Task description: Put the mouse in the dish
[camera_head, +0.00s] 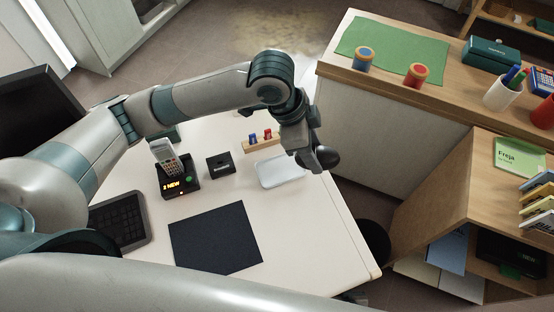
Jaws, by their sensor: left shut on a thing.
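The dark mouse (327,157) is held in my left gripper (316,160), which is shut on it. The gripper hangs over the far right part of the white desk, and the mouse sticks out on its right side. The dish (281,173), a shallow pale rectangular tray, lies on the desk just left of and below the gripper in the picture. The gripper overlaps the view close to the dish's right end. The height of the mouse above the desk is hard to tell. My right gripper is not in view.
A wooden stand with red and blue pieces (262,141) is behind the dish. A wooden counter (386,93) rises on the right.

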